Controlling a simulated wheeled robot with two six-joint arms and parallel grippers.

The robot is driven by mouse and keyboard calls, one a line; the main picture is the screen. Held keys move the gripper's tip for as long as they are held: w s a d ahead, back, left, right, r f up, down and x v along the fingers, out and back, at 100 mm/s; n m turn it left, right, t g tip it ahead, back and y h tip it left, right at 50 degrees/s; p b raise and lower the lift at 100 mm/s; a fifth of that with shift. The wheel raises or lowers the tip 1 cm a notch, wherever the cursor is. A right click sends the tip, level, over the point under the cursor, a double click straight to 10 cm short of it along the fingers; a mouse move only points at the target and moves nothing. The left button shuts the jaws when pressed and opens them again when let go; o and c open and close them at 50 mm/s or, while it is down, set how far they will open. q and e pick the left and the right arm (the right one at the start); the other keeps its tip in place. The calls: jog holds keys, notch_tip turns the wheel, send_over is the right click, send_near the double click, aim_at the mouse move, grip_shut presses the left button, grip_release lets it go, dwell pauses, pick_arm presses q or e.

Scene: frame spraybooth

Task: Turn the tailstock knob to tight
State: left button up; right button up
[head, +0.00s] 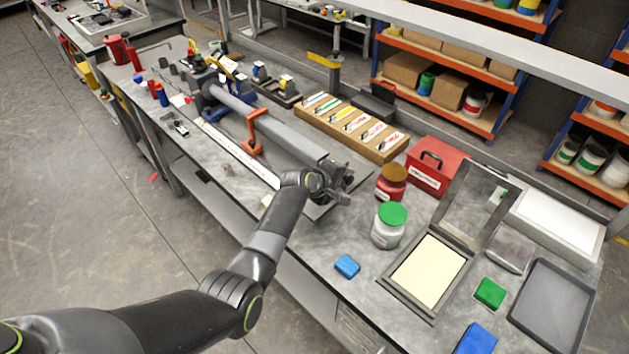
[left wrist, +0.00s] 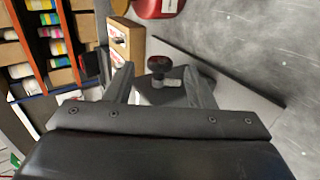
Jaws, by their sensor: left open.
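The tailstock knob (left wrist: 159,69) is a dark round knob on a short stem in the left wrist view. It stands on a dark block with a small pale label. My left gripper (left wrist: 158,84) is open, with one finger on each side of the knob in that picture. I cannot tell whether the fingers touch it. In the head view my left gripper (head: 338,188) is at the near right end of the long grey tube (head: 275,130), where the wrist hides much of the tailstock. I cannot make out the knob there. My right gripper is not in view.
An orange clamp (head: 254,131) rises beside the tube. A wooden rack (head: 315,125) of labelled cards stands behind it. A red-bodied jar (head: 391,186), a green-lidded jar (head: 389,228) and a red toolbox (head: 437,168) stand right of my gripper. Blue and green blocks lie farther right.

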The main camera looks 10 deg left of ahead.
pick_arm(q)
jog(key=b+v, duration=0.1)
jog(key=v, duration=1.4)
jog(key=shift+s, duration=0.15)
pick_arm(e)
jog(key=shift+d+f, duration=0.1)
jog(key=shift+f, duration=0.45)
pick_arm(q)
jog(key=shift+a, duration=0.1)
jog(key=shift+c, duration=0.2)
